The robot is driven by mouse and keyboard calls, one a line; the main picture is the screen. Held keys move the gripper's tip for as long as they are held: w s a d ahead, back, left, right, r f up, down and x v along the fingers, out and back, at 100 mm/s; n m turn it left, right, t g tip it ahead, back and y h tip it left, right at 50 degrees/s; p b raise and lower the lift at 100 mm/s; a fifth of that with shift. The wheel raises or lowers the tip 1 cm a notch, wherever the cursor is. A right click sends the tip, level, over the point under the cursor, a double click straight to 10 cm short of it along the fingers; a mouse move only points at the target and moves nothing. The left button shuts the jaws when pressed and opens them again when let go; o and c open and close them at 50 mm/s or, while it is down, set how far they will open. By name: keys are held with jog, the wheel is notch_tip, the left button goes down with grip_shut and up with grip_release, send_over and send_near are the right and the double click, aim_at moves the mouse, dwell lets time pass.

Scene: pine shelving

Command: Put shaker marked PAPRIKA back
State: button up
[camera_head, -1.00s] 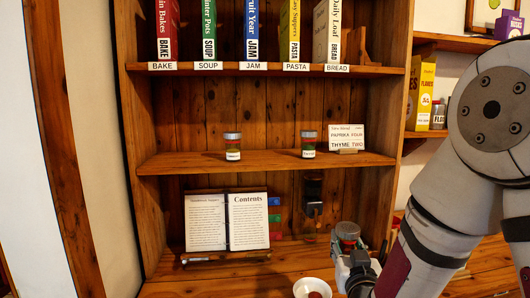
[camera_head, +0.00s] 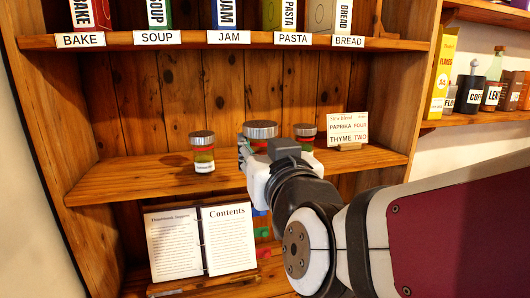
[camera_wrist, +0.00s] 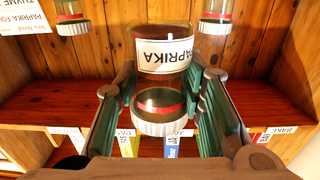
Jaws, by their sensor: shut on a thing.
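The shaker marked PAPRIKA (camera_wrist: 163,50) is between the fingers of my gripper (camera_wrist: 160,100) in the wrist view, where it looks upside down with its label readable. In the head view its silver lid (camera_head: 260,129) shows above my gripper (camera_head: 257,158), which hides most of its body. My gripper is shut on it at the front of the middle shelf (camera_head: 130,178). One shaker (camera_head: 203,152) stands on that shelf to the left. Another shaker (camera_head: 305,134) stands to the right, partly hidden by my gripper. Both also show at the top of the wrist view.
A card (camera_head: 347,129) reads PAPRIKA FOUR, THYME TWO at the shelf's right. Books stand above labels on the upper shelf (camera_head: 120,41). An open binder (camera_head: 202,240) stands below. Bottles and boxes fill a side shelf at right. The shelf left of the left shaker is clear.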

jog(key=d+x, duration=0.1)
jog(key=x, duration=0.4)
jog(key=f+x, duration=0.1)
jog(key=x, duration=0.4)
jog(key=d+p+x, duration=0.1)
jog(key=x, duration=0.4)
jog(key=shift+w+d+f, duration=0.3)
jog(key=shift+w, duration=0.1)
jog(key=shift+w+f+p, duration=0.15)
jog(key=shift+f+p, duration=0.2)
jog(key=shift+f, duration=1.35)
jog(key=shift+f, duration=0.15)
jog(key=o, duration=1.2)
jog(key=shift+f, duration=0.1)
